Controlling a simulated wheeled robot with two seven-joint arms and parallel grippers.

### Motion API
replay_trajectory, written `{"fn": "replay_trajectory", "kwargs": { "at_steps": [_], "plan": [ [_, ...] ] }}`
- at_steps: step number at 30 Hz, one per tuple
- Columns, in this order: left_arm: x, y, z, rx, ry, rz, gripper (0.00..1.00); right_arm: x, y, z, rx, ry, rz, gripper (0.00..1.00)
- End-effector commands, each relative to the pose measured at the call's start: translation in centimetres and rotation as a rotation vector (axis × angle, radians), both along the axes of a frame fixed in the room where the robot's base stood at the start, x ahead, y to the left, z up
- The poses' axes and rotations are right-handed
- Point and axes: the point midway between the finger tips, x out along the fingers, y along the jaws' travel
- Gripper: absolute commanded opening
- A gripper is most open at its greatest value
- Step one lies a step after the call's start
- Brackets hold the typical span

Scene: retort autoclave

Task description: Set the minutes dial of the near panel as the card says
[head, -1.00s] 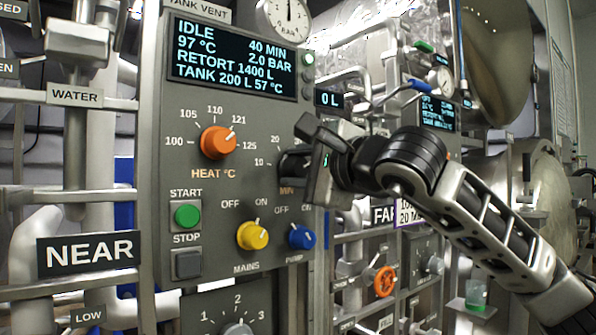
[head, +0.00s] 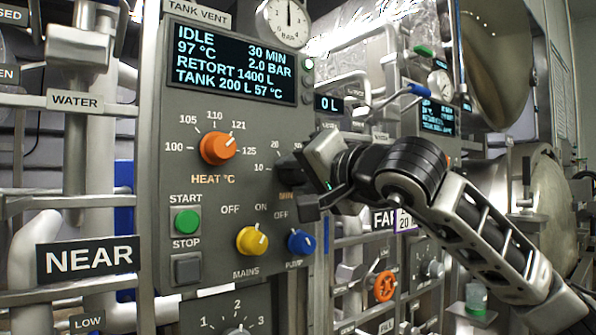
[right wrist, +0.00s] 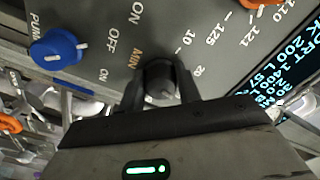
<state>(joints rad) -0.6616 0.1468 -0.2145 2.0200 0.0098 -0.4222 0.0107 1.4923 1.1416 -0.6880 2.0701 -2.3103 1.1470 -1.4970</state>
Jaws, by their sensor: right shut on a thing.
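The near panel (head: 215,120) stands at the left centre of the head view, beside a NEAR sign (head: 88,256). Its display (head: 232,62) reads IDLE, 97 °C, 30 MIN, 2.0 BAR. The dark minutes dial (right wrist: 160,84) sits between the two fingers of my right gripper (right wrist: 160,76) in the right wrist view. In the head view that gripper (head: 302,173) hides most of the dial and part of its scale; 10 and 20 show. A purple-edged card (head: 406,220) is mostly hidden behind my right arm; only a "20" is readable. My left gripper is not in view.
The orange heat knob (head: 217,148) is left of the minutes dial. The yellow mains knob (head: 252,241) and blue pump knob (head: 300,241) sit below. Green start (head: 187,221) and grey stop (head: 188,267) buttons are lower left. A second panel's display (head: 437,116) stands behind.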

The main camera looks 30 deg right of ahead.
Motion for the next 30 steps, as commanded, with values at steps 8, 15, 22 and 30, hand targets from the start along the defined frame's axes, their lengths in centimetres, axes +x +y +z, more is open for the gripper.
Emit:
{"fn": "replay_trajectory", "kwargs": {
  "at_steps": [8, 15, 22, 30],
  "plan": [
    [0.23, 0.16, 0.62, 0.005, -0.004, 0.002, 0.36, 0.02, -0.05, -0.1, -0.26, -0.017, 0.001, 0.11],
    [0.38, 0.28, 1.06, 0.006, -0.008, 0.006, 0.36, 0.02, -0.11, -0.15, -0.462, -0.034, 0.002, 0.11],
    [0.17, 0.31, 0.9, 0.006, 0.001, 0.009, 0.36, 0.03, -0.18, -0.24, -0.599, -0.044, 0.002, 0.11],
    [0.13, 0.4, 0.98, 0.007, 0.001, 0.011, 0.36, 0.03, -0.21, -0.28, -0.679, -0.05, 0.002, 0.11]
  ]
}}
